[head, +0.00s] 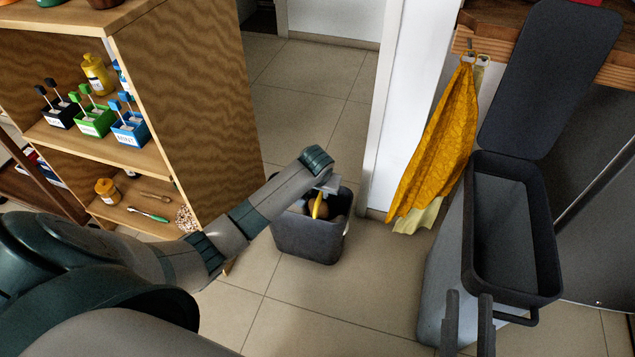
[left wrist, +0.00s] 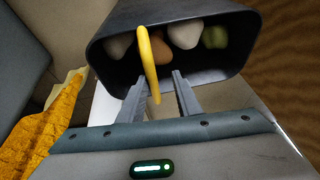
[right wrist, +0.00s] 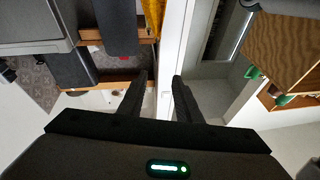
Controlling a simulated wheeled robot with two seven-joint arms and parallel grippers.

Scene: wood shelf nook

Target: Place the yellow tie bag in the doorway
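A dark bin-shaped container (head: 310,238) stands on the tiled floor beside the shelf, holding several rounded items. A thin curved yellow strip (head: 317,205) rises at its mouth; it also shows in the left wrist view (left wrist: 148,55). My left gripper (left wrist: 155,88) is over the container's mouth, fingers apart with the strip between them; no firm grip shows. A crinkled mustard-yellow bag (head: 435,145) hangs from a hook on the right. I cannot tell which is the tie bag. My right gripper (head: 467,310) is open and empty beside the tall grey bin. The doorway floor (head: 310,75) is clear.
A wooden shelf (head: 195,100) with bottles and small boxes stands left. A white door frame (head: 385,95) stands between the doorway and the hanging bag. A tall grey bin (head: 445,250) with its lid (head: 550,75) raised is at right. The floor tiles in front are free.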

